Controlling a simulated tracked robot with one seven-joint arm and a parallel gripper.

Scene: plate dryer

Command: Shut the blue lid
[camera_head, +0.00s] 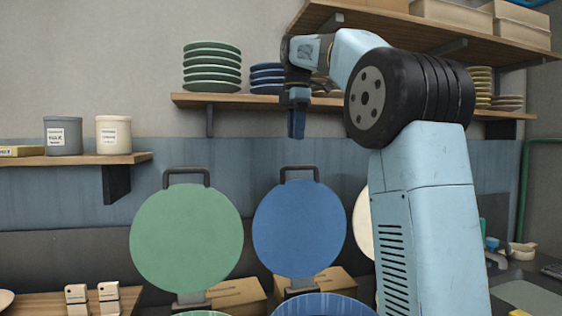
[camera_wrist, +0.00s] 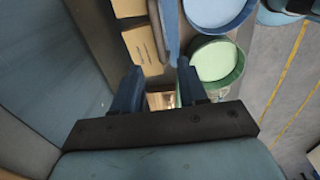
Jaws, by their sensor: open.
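The blue lid (camera_head: 299,235) stands open and upright behind the blue container, whose rim (camera_head: 322,304) shows at the bottom edge of the head view. A dark handle (camera_head: 299,173) is on the lid's top edge. My gripper (camera_head: 297,135) points down above this handle, apart from it in the picture; the depth between them is unclear. In the wrist view my gripper (camera_wrist: 160,85) has its two blue fingers spread with nothing between them. A narrow blue strip at the top, likely the lid edge-on (camera_wrist: 169,30), lies beside the round blue container (camera_wrist: 212,10).
An open green lid (camera_head: 187,238) stands left of the blue one, and a pale lid (camera_head: 363,222) is partly hidden by my arm on the right. A shelf (camera_head: 235,101) with stacked plates runs behind my gripper. Cardboard boxes (camera_head: 238,292) sit behind the lids.

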